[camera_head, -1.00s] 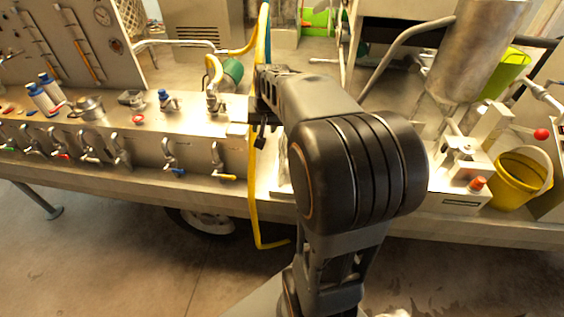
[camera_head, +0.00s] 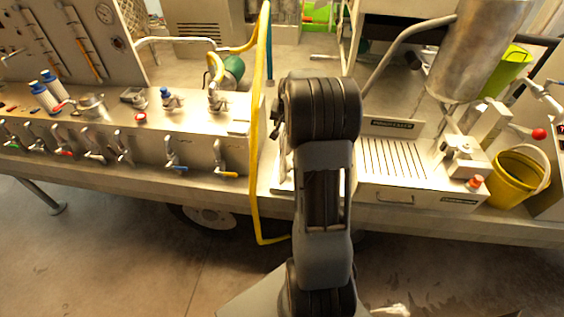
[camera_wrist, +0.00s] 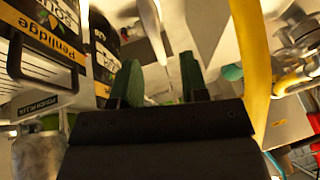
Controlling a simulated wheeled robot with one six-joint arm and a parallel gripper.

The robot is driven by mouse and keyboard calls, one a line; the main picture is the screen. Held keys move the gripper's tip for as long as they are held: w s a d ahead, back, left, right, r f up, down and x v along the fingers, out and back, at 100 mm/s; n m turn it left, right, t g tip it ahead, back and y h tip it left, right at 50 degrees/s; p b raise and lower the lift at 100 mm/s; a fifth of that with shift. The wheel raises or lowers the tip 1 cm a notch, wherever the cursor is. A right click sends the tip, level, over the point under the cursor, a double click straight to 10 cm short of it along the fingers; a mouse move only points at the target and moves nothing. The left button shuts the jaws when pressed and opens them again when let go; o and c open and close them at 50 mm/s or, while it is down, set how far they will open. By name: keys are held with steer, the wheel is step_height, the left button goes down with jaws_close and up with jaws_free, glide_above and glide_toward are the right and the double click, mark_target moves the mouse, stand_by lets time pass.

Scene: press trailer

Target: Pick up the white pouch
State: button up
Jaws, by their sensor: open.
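I cannot make out the white pouch for certain in either view. A small pale thing (camera_head: 392,311) is cut off by the bottom edge of the head view, too little of it showing to name. My gripper (camera_wrist: 160,88) is open in the wrist view, its two green-padded fingers apart with nothing clearly held between them. Pale, tilted surfaces show beyond the fingertips. In the head view my arm stands upright in the middle, and my gripper cannot be made out there.
Black containers with yellow-and-white labels (camera_wrist: 50,45) are close at the wrist view's left. A yellow hose (camera_wrist: 252,60) runs down its right side. In the head view, a steel bench with valves (camera_head: 140,150), a slatted tray (camera_head: 393,158) and a yellow bucket (camera_head: 517,178) line the trailer.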

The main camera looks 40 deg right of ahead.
mark_target(283, 127)
steer(key=shift+p+x, duration=0.8)
steer(key=shift+x, duration=1.7)
steer(key=shift+d, duration=0.1)
steer(key=shift+c, duration=0.4)
jaws_close()
